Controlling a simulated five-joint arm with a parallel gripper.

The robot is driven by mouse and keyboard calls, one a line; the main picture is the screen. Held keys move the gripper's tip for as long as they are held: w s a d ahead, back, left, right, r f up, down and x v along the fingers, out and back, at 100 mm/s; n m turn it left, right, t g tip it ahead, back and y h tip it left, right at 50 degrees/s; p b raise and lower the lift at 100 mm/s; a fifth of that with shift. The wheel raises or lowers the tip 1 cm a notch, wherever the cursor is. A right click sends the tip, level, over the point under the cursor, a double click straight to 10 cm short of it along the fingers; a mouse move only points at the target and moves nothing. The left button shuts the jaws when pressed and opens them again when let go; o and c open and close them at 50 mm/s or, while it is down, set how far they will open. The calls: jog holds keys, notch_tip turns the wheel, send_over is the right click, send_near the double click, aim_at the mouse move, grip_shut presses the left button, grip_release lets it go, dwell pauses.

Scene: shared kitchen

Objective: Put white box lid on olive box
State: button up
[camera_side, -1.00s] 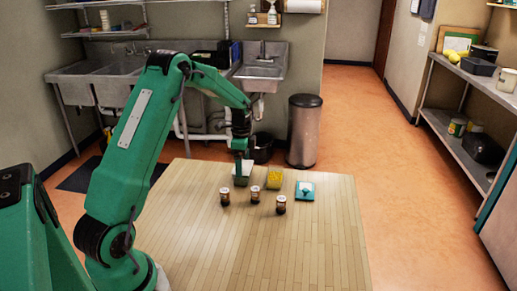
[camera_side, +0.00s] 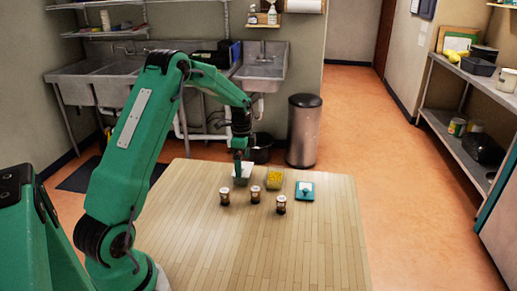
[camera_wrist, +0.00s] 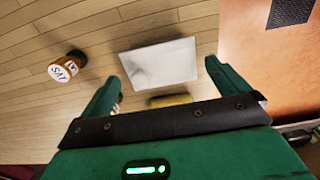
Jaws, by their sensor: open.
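The white box lid (camera_wrist: 160,62) shows in the wrist view as a pale rectangle between and beyond my fingertips. My gripper (camera_wrist: 161,70) is open and holds nothing. The olive-yellow box (camera_side: 274,180) stands just right of the white one. A yellow strip (camera_wrist: 171,100) shows behind my gripper's palm in the wrist view, mostly hidden.
One labelled jar (camera_wrist: 68,67) shows left of the lid. A teal item with a white top (camera_side: 305,191) lies right of the olive-yellow box. The wooden table (camera_side: 300,250) is clear at the front.

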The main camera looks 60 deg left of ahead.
notch_tip(320, 180, up, 12)
jog(key=shift+f, duration=0.15)
dwell(0.3)
dwell(0.5)
jog(key=s+d+r+n+t, duration=0.2)
jog(key=s+d+r, duration=0.3)
jog(key=d, duration=0.3)
jog(key=s+d+r+n+t, duration=0.1)
jog(key=s+d+r+n, duration=0.1)
jog(key=s+d+r, duration=0.5)
jog(key=s+d+f+n+t, duration=0.2)
jog(key=s+d+f+n, duration=0.2)
jog(key=s+d, duration=0.6)
jog(key=shift+s+d+n+t, duration=0.3)
jog(key=shift+s+n, duration=0.2)
jog(key=shift+s, duration=0.25)
